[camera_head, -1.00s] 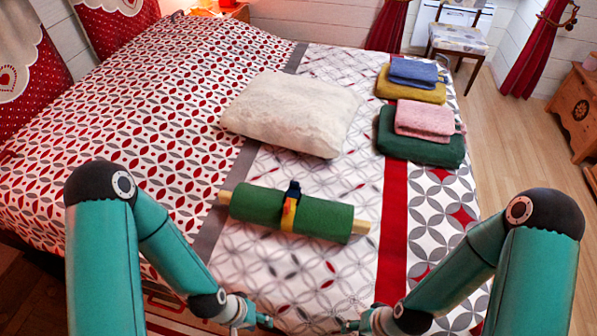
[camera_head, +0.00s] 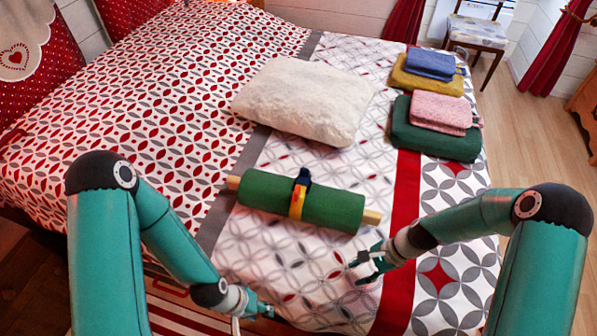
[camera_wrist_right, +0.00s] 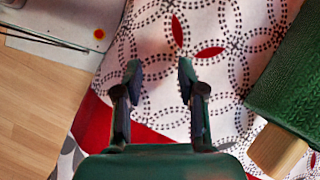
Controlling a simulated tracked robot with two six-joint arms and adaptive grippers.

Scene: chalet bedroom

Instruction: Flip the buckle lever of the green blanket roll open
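The green blanket roll (camera_head: 335,206) lies on the bed around a wooden rod whose ends stick out. A yellow strap (camera_head: 297,203) circles its middle, with a dark blue buckle lever (camera_head: 302,178) at the top. My right gripper (camera_head: 361,265) is in front of the roll's right end, apart from it. In the right wrist view the right gripper (camera_wrist_right: 158,72) is open and empty over the bedspread; the roll (camera_wrist_right: 290,95) and rod end (camera_wrist_right: 277,150) show at right. My left gripper (camera_head: 262,312) is low at the bed's front edge, too small to read its fingers.
A cream pillow (camera_head: 303,100) lies behind the roll. Folded blue (camera_head: 431,64), yellow (camera_head: 427,83), pink (camera_head: 445,112) and green (camera_head: 433,142) textiles are stacked at the bed's right side. The bedspread in front of the roll is clear.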

